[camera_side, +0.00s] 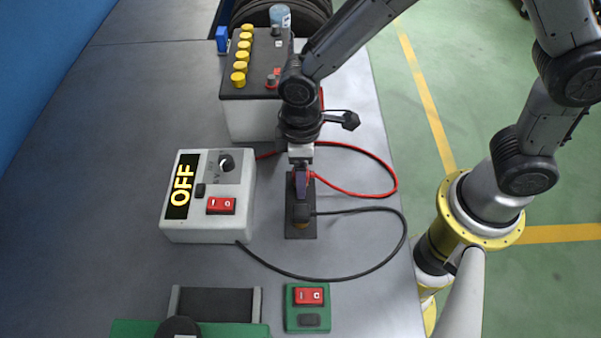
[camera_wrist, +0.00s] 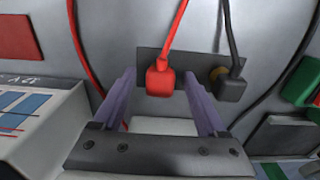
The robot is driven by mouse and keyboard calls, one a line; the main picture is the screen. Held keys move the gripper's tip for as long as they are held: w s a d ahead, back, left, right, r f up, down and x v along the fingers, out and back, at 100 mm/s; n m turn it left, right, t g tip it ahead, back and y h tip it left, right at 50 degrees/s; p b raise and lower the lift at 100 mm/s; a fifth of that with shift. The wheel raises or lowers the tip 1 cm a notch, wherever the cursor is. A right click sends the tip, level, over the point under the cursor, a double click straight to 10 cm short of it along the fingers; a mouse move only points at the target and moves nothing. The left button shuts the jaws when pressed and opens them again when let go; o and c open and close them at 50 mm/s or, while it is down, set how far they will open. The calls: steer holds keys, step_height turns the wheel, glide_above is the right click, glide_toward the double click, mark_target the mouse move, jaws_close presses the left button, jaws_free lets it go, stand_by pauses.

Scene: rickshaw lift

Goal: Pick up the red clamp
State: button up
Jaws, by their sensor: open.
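The red clamp (camera_wrist: 159,82) stands at the left part of a dark plate (camera_wrist: 205,65) in the wrist view, with its red cable running up. My gripper (camera_wrist: 158,75) is open, with its two purple fingers on either side of the red clamp. I cannot tell whether either finger touches it. The black clamp (camera_wrist: 232,87) stands to the right, just outside the right finger. In the side view my gripper (camera_side: 301,185) points down over the dark plate (camera_side: 293,231) and mostly hides the red clamp. The black clamp (camera_side: 302,213) shows just in front of it.
A white charger box (camera_side: 246,190) reading OFF stands left of my gripper. A battery (camera_side: 232,115) with yellow caps is behind. The red cable (camera_side: 385,193) and black cable (camera_side: 398,240) loop over the table. A green switch box (camera_side: 292,322) sits in front.

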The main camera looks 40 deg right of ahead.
jaws_close()
steer(key=shift+r, duration=0.15)
steer(key=shift+r, duration=0.2)
steer(key=r, duration=0.3)
steer(key=shift+s+d+r, duration=0.15)
steer(key=shift+s+r, duration=0.05)
steer(key=shift+s, duration=0.05)
steer(key=s+d+r, duration=0.7)
steer(key=s+r, duration=0.2)
steer(key=s, duration=0.2)
steer(key=shift+d, duration=0.3)
steer(key=shift+s, duration=0.1)
